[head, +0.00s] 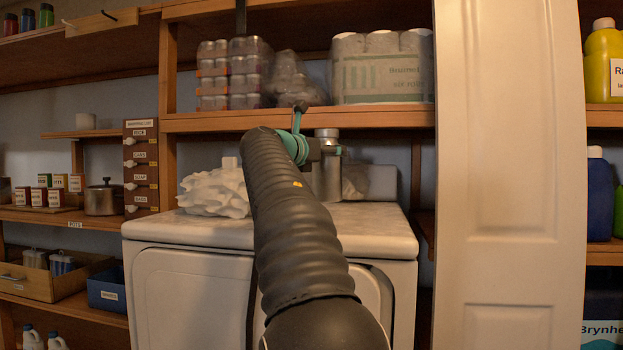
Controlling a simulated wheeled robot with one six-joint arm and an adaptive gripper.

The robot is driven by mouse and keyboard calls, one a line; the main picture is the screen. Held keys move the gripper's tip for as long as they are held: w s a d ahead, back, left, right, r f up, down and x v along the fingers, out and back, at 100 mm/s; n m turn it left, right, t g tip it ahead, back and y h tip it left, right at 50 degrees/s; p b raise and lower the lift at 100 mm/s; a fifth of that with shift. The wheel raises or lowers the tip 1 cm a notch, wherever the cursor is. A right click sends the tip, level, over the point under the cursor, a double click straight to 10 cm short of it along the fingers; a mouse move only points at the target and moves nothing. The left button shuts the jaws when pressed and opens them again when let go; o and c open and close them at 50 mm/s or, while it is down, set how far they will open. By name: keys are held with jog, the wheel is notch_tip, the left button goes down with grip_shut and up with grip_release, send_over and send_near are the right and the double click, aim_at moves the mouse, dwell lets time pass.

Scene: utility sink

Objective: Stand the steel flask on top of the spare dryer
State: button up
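The white dryer (190,233) stands in the middle of the head view, with a pale marbled top. The steel flask (332,184) is upright at the back right of that top, with its cap rising above my gripper. Its base looks to be at the dryer top, but my arm hides part of it, so I cannot tell whether it touches. My gripper (326,151) is at the flask's upper part, dark with teal parts. My arm covers most of it, and whether its fingers are open or shut on the flask does not show.
A grey box-like item (373,183) is behind the flask. A white door panel (505,180) stands at the right.

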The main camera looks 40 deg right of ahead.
aim_at(313, 175)
jog(key=shift+w+a+f+b, duration=0.3)
jog(key=shift+w+f+b, duration=0.1)
jog(key=shift+f, duration=0.55)
jog(key=shift+w+a+f+b, duration=0.3)
jog(key=shift+w+f+b, duration=0.05)
jog(key=shift+f, duration=0.55)
jog(key=shift+w+a+f+b, duration=0.3)
jog(key=shift+w+f+b, duration=0.1)
jog(key=shift+f, duration=0.55)
jog(key=shift+f, duration=0.1)
jog(key=o, duration=1.6)
jog(key=shift+f, duration=0.1)
jog(key=shift+c, duration=0.2)
jog(key=v, duration=1.2)
jog(key=shift+b, duration=0.45)
